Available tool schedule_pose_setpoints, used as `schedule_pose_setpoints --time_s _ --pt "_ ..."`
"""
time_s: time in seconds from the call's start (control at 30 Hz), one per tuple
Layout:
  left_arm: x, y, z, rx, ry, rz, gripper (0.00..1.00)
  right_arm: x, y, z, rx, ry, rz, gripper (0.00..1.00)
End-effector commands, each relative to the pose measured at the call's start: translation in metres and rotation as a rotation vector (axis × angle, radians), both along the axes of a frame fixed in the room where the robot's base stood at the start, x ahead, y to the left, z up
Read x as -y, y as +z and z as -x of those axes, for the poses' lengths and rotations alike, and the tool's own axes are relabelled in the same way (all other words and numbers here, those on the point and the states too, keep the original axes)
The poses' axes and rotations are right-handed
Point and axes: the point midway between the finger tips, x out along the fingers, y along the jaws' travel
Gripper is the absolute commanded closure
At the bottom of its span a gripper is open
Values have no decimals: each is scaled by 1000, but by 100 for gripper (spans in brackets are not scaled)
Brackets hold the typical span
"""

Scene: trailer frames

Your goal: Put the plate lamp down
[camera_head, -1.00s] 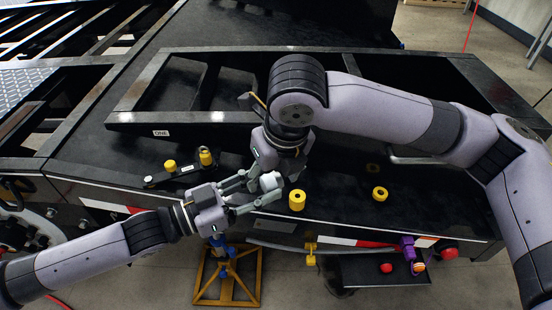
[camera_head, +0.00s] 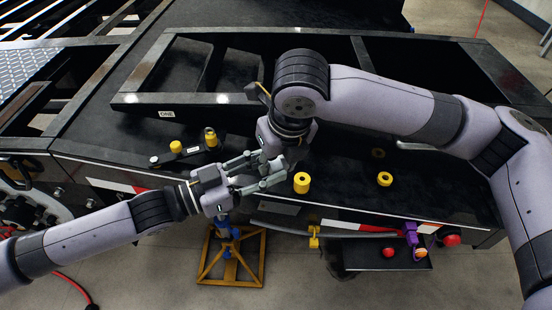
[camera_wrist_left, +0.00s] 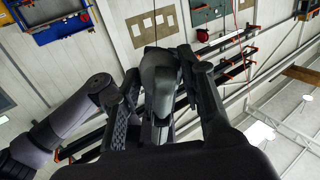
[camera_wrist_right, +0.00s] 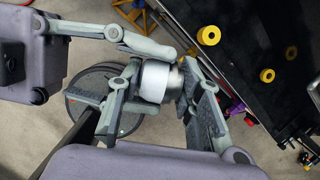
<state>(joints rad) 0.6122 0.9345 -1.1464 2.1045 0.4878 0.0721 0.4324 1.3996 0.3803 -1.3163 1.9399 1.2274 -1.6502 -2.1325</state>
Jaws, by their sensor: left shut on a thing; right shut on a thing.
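The plate lamp (camera_wrist_right: 155,82) appears to be the short white and silver cylinder with a dark end, seen clearly in the right wrist view. My right gripper (camera_wrist_right: 160,108) is shut on it from below in that view. My left gripper (camera_wrist_right: 128,68) reaches in from the left and is also shut at the lamp. In the head view my left gripper (camera_head: 262,180) and right gripper (camera_head: 284,163) meet above the trailer's near edge; their fingers largely hide the lamp. In the left wrist view a dark grey shape (camera_wrist_left: 157,75) fills the fingers; I cannot tell what part it is.
A yellow cylinder (camera_head: 302,183) and a yellow ring (camera_head: 384,179) are on the black trailer (camera_head: 345,200). A black bar (camera_head: 186,153) with yellow knobs lies left. A yellow stand (camera_head: 232,262) is below the grippers. The deck between cylinder and ring is clear.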

Motion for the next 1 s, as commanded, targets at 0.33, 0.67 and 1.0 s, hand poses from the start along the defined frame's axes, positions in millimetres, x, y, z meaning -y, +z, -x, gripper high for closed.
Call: schedule_pose_setpoints --time_s 0.33,0.67,1.0 --pt "0 0 0 0 0 1 63 -1 0 1 -1 3 -3 95" --pt "0 0 0 0 0 0 41 -1 0 1 0 2 -3 95" --pt "-2 0 1 0 0 -1 40 -1 0 0 0 2 -2 95"
